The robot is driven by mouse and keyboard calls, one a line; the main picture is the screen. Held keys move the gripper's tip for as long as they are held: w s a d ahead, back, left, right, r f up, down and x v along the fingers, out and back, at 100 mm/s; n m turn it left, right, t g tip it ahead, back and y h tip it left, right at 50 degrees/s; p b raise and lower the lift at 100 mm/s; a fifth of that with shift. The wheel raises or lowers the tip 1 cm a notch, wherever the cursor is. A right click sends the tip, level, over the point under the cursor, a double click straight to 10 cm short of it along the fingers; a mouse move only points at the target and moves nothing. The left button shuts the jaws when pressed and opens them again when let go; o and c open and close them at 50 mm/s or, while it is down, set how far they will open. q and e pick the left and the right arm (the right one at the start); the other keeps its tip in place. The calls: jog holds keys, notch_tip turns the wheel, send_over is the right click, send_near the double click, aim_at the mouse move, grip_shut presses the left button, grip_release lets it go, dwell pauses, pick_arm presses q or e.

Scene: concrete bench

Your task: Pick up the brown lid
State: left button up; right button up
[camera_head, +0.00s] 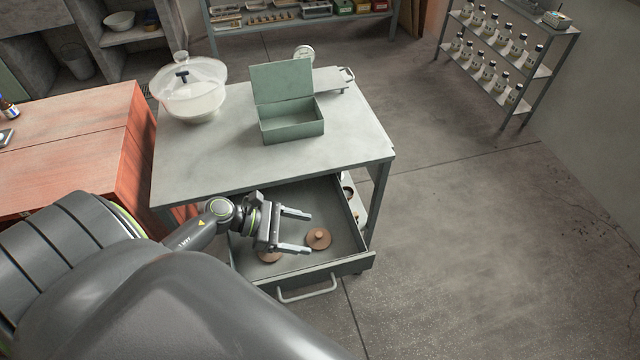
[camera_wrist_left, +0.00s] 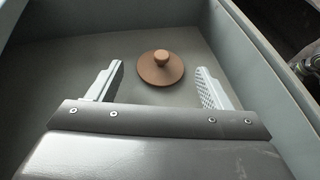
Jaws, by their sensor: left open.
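A round brown lid (camera_head: 318,238) with a small knob lies flat in the open drawer (camera_head: 345,266) of the grey bench. It also shows in the left wrist view (camera_wrist_left: 161,70), beyond and between my fingertips. My right gripper is not in view.
The bench top (camera_head: 355,140) above the drawer carries an open green box (camera_head: 290,120) and a large bowl with a clear cover (camera_head: 190,95). The drawer walls surround the lid. An orange cabinet (camera_head: 75,150) stands on the left. The floor to the right is clear.

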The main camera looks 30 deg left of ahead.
aim_at(315, 236)
pick_arm(q)
jog(key=x, duration=0.1)
jog(key=p+x, duration=0.1)
jog(key=x, duration=0.1)
jog(key=shift+w+d+r, duration=0.2)
jog(key=shift+d+r, duration=0.1)
jog(key=shift+w+d+f, duration=0.25)
jog(key=shift+d+f, duration=0.05)
jog(key=shift+d, duration=0.05)
jog(key=shift+s, duration=0.1)
jog(key=c, duration=1.4)
jog(key=shift+c, duration=0.9)
grip_shut()
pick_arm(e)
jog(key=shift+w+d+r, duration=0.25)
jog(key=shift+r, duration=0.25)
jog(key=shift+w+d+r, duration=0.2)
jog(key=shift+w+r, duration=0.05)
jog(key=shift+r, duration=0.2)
